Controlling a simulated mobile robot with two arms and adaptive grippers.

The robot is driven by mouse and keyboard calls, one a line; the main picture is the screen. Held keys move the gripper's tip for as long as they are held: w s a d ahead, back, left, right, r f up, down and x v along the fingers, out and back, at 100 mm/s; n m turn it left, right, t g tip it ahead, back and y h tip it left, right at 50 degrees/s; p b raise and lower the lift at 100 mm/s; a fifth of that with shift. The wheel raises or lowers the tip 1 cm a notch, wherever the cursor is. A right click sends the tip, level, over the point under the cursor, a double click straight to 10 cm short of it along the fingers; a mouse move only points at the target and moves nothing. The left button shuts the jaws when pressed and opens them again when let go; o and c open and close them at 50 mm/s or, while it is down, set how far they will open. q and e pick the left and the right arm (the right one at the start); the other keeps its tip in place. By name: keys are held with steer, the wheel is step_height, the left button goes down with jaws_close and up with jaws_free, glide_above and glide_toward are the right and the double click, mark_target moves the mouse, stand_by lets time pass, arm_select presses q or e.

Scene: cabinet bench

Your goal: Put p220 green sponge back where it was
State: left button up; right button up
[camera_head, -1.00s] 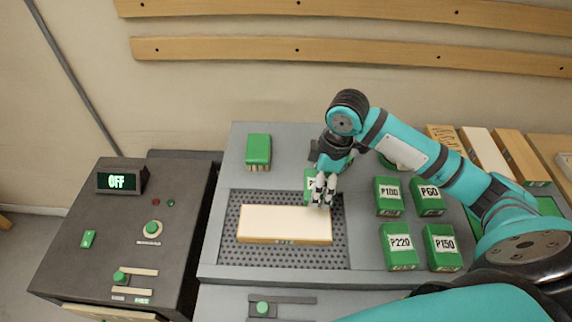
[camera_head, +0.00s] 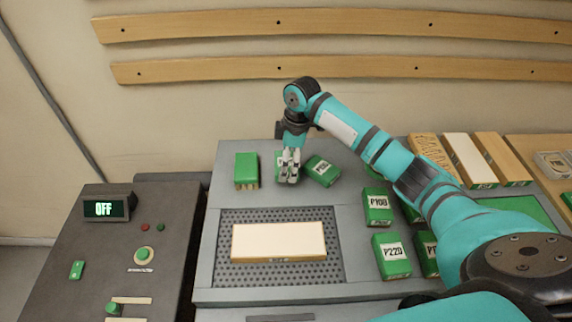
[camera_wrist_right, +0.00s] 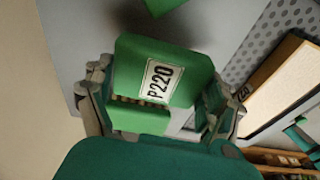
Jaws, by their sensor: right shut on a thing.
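A green P220 sponge (camera_wrist_right: 160,80) fills the middle of the right wrist view, its white label facing the camera. My right gripper (camera_head: 289,180) is shut on it, with a finger on each side. In the head view the held sponge (camera_head: 279,162) is mostly hidden behind the fingers. The gripper is over the back part of the grey bench top, behind the perforated plate. Another green block labelled P220 (camera_head: 391,255) stands at the front right of the bench. My left gripper is not in view.
A green block (camera_head: 246,170) stands left of the gripper, and a tilted labelled green block (camera_head: 322,170) lies close on its right. A pale wooden board (camera_head: 278,241) lies on the perforated plate (camera_head: 228,275). A P100 block (camera_head: 377,206) stands farther right.

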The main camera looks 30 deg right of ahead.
steer(key=shift+w, duration=0.5)
step_height(320, 180, down, 3)
steer(key=shift+f+p, duration=0.1)
steer(key=shift+p, duration=0.5)
steer(key=shift+d+f, duration=0.1)
steer(key=shift+f, duration=0.1)
steer(key=shift+f, duration=0.15)
steer(key=o, duration=0.9)
steer(key=r, duration=0.4)
steer(key=d+r+b, duration=0.1)
steer(key=r, duration=0.7)
steer(key=shift+s+d+r, duration=0.1)
steer(key=shift+s+d, duration=0.15)
steer(key=shift+s, duration=0.1)
